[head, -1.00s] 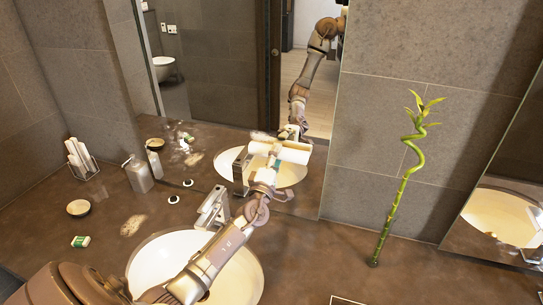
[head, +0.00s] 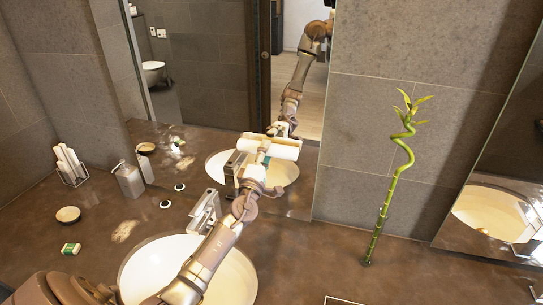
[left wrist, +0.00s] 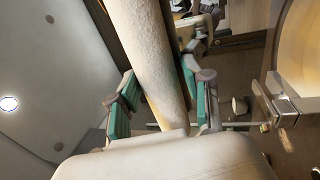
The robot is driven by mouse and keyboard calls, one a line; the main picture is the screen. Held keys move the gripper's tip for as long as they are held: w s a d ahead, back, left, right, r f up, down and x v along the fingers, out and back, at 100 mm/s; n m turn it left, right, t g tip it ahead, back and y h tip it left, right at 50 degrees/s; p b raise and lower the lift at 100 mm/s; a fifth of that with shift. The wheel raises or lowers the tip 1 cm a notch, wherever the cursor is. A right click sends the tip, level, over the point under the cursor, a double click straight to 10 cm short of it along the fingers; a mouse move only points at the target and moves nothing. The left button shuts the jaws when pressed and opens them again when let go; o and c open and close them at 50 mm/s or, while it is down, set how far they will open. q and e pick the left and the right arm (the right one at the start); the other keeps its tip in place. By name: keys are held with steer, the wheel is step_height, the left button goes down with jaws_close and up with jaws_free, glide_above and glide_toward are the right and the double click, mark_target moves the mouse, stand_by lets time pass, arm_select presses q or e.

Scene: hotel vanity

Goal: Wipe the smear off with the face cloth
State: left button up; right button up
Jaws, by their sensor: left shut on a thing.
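The face cloth (head: 284,149) is a white roll. My left gripper (head: 263,158) is shut on it and holds it up in front of the mirror, above the counter behind the sink. In the left wrist view the cloth (left wrist: 150,55) runs between the teal-padded fingers of the gripper (left wrist: 160,105). The smear (head: 125,231) is a pale, speckled patch on the brown counter, left of the sink. The cloth is well apart from it, to the right. My right gripper is not in view.
The sink (head: 150,262) and its faucet (head: 205,208) lie beside the smear. A soap dispenser (head: 129,182), a holder with rolled cloths (head: 69,164), a small bowl (head: 68,214) and a green-white box (head: 71,249) stand left. A bamboo stalk (head: 379,220) stands right. The mirror (head: 205,70) is close behind.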

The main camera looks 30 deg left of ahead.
arm_select(q)
steer(key=shift+s+a+f+b, duration=0.1)
steer(key=shift+s+a+b, duration=0.15)
steer(key=shift+a, duration=0.65)
steer(key=shift+s+a+b, duration=0.1)
steer(key=shift+s+a, duration=0.2)
steer(key=shift+a, duration=0.55)
steer(key=shift+s+a+b, duration=0.2)
steer(key=shift+a, duration=0.4)
steer(key=shift+s+a+b, duration=0.15)
steer(key=shift+a, duration=0.45)
steer(key=shift+s+a+b, duration=0.2)
steer(key=shift+a+b, duration=0.2)
steer(key=shift+a, duration=0.25)
steer(key=shift+s+a, duration=0.2)
steer(key=shift+a, duration=0.4)
steer(key=p, duration=0.3)
glide_toward(241, 152)
steer(key=shift+w+a+r, duration=0.6)
steer(key=shift+w+r, duration=0.1)
steer(key=shift+w, duration=0.1)
steer(key=shift+w+a+r, duration=0.6)
steer(key=shift+w+r, duration=0.1)
steer(key=shift+w, duration=0.1)
